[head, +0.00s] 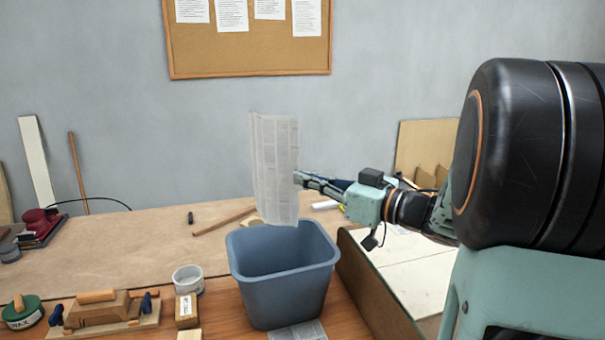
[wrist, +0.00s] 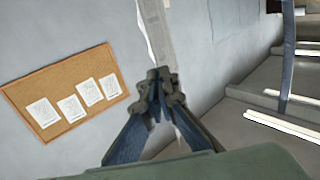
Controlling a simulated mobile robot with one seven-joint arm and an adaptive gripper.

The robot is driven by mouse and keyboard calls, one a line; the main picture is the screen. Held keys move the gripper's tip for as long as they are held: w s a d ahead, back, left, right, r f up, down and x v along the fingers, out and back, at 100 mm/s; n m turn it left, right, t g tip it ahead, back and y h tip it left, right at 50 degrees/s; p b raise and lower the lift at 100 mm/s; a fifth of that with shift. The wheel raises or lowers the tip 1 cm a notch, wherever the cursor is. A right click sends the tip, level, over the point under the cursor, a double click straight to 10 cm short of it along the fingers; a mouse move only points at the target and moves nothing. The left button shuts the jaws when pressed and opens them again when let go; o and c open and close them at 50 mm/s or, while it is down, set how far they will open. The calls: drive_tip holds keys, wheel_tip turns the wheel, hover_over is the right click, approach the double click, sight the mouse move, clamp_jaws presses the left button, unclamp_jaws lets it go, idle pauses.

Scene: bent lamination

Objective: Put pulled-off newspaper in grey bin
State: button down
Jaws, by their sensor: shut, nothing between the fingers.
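A printed newspaper sheet (head: 275,168) is upright in the air above the bin, its right edge at my fingertips. In the wrist view the pale sheet (wrist: 157,30) extends beyond the fingertips. My gripper (head: 300,178) is shut, with its fingertips together in the wrist view (wrist: 160,76); I see no grip on the sheet. The blue-grey bin (head: 282,290) stands open on the wooden table, below and slightly left of my gripper. The visible part of its inside looks empty; its floor is hidden. Another piece of newsprint (head: 298,331) lies in front of the bin.
A raised brown board edge (head: 372,290) is close on the right. Air above the bin is otherwise clear.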

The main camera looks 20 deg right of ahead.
sight(293, 224)
drive_tip(key=shift+s+f+b, duration=0.15)
drive_tip(key=shift+f+b, duration=0.55)
drive_tip(key=shift+f, duration=0.1)
wheel_tip(293, 224, down, 5)
drive_tip(key=b, duration=0.4)
drive_tip(key=shift+b, duration=0.4)
drive_tip(key=shift+f+b, duration=1.7)
drive_tip(key=shift+f, duration=1)
drive_tip(key=c, duration=2.1)
unclamp_jaws()
drive_tip(key=v, duration=1.2)
drive_tip(key=shift+w, duration=0.2)
